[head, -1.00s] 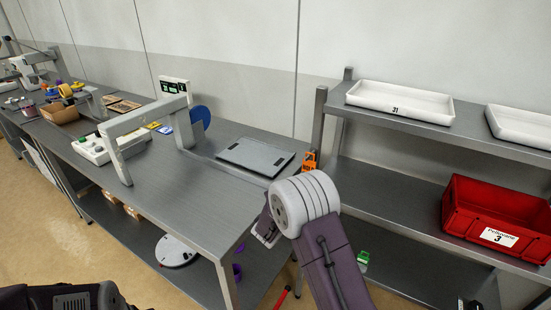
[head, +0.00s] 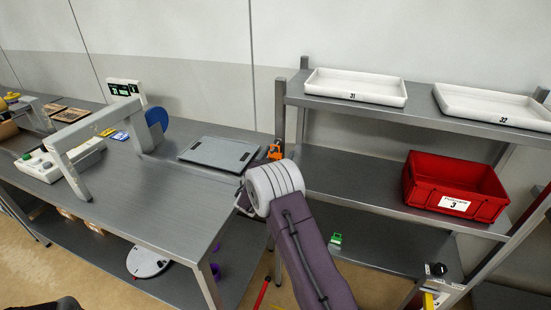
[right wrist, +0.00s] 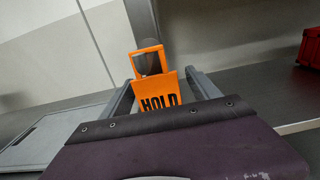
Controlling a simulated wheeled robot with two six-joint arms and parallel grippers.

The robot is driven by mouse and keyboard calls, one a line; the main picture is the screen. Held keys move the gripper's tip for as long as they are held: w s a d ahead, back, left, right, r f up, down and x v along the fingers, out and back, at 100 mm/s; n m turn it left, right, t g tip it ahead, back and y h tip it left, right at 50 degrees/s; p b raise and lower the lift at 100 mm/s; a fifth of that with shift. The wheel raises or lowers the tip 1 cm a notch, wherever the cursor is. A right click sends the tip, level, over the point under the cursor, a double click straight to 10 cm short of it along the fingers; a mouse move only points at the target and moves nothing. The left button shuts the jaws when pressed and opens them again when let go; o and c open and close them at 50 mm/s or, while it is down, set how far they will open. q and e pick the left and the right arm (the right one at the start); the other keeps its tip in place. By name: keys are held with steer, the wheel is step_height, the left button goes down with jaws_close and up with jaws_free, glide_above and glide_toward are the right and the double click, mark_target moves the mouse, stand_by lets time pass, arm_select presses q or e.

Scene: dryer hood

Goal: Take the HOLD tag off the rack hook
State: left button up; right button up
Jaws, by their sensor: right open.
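The orange HOLD tag (head: 274,152) hangs at the left post of the rack, just beyond my right wrist in the head view. In the right wrist view the tag (right wrist: 160,103) faces me, with black HOLD lettering and a window in its upper part. A dark rounded piece, likely the hook, shows through that window. My right gripper (right wrist: 160,87) is open, its grey fingers on either side of the tag's lower part. I cannot tell whether either finger touches it. In the head view my wrist hides most of this gripper. My left gripper is not in view.
The rack (head: 350,190) holds white trays (head: 355,86) on top and a red crate (head: 455,188) on the middle shelf. The steel bench (head: 140,185) lies left, with a grey plate (head: 219,153) near the tag. A blue disc (head: 156,118) stands farther left.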

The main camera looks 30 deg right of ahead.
mark_target(275, 154)
steer(key=shift+w+d, duration=0.1)
steer(key=shift+w, duration=0.1)
steer(key=shift+s, duration=0.1)
steer(key=c, duration=1.4)
steer(key=shift+r, duration=0.1)
steer(key=shift+r, duration=0.35)
steer(key=shift+s+a+r, duration=0.1)
steer(key=shift+a, duration=0.25)
steer(key=v, duration=0.5)
steer(key=b+v, duration=0.1)
steer(key=v, duration=0.1)
steer(key=shift+s+a+r, duration=0.15)
steer(key=shift+s+r, duration=0.1)
steer(key=shift+r, duration=0.15)
step_height(275, 154, up, 13)
steer(key=p, duration=0.1)
